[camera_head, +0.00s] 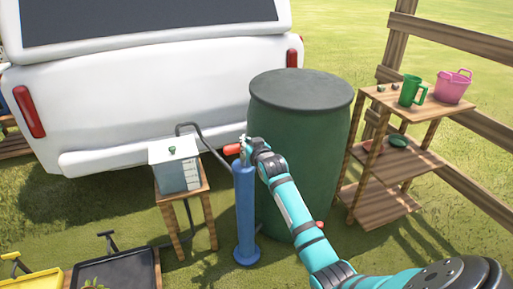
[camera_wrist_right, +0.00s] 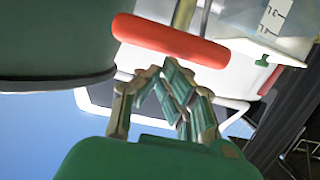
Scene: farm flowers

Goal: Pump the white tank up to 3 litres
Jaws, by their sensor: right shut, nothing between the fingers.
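The white tank (camera_head: 175,165) stands on a small wooden stool (camera_head: 185,207), with a green knob on its lid. In the right wrist view the tank (camera_wrist_right: 283,18) shows scale marks; the level inside cannot be read. The blue pump (camera_head: 245,215) stands upright on the grass between the stool and a green barrel. Its red handle (camera_head: 231,149) is low, at the top of the cylinder. My right gripper (camera_head: 246,143) is shut and empty beside the handle. In the right wrist view its fingertips (camera_wrist_right: 168,72) are close to the handle (camera_wrist_right: 170,38); contact cannot be told.
The green barrel (camera_head: 301,160) stands right behind my right arm. A wooden shelf (camera_head: 385,160) with a green jug (camera_head: 411,91) and a pink bucket (camera_head: 453,86) is at the right. A white vehicle (camera_head: 150,90) stands behind. A black hose (camera_head: 205,142) arches between tank and pump.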

